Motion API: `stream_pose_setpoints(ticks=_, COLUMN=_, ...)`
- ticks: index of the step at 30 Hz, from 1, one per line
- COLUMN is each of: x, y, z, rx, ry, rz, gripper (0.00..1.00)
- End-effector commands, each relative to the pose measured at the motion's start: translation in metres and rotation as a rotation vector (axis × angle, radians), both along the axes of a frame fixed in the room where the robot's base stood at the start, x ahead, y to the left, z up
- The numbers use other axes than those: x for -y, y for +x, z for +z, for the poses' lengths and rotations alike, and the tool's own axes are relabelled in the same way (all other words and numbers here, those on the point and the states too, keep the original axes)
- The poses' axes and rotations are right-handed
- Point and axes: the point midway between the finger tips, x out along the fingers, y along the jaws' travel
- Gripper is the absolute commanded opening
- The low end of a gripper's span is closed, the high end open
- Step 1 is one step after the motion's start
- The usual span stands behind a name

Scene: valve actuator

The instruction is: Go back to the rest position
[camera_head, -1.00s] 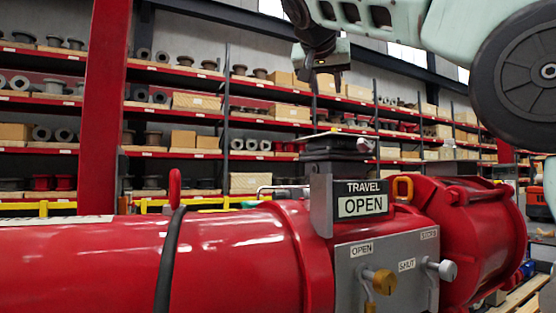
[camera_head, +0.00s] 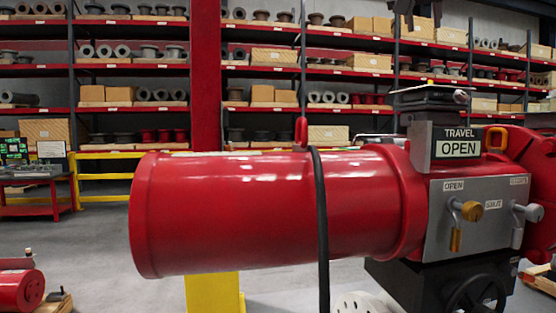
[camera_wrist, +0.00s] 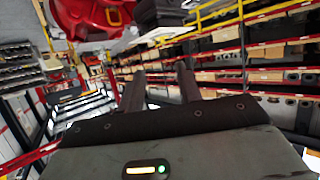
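The red valve actuator (camera_head: 270,205) lies horizontally across the middle of the head view. Part of the red actuator also shows at the top of the wrist view (camera_wrist: 85,17). My gripper (camera_wrist: 160,70) shows in the wrist view with its two dark fingers apart and nothing between them. In the head view only a small dark part shows at the top edge, perhaps my gripper.
Shelves (camera_head: 260,110) with spools and boxes line the back wall. A red post (camera_head: 206,75) and a yellow rail (camera_head: 105,175) stand behind the actuator. A cart (camera_head: 35,195) is at left. A red cylinder (camera_head: 20,290) sits low left. Grey floor (camera_head: 90,250) is clear between.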

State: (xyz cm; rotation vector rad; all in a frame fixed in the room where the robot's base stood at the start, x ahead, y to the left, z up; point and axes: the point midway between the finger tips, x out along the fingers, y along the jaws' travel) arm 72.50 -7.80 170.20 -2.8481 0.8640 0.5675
Motion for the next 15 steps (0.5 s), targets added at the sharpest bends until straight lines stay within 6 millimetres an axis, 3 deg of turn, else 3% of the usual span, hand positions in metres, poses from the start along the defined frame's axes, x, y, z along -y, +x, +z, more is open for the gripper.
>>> stream_pose_setpoints(ticks=8, x=-0.021, y=0.012, z=-0.041, rx=-0.109, ry=-0.012, rz=0.102, gripper=0.35)
stream_pose_setpoints(ticks=15, x=-0.051, y=0.018, z=-0.097, rx=-0.245, ry=-0.024, rz=0.241, gripper=0.35)
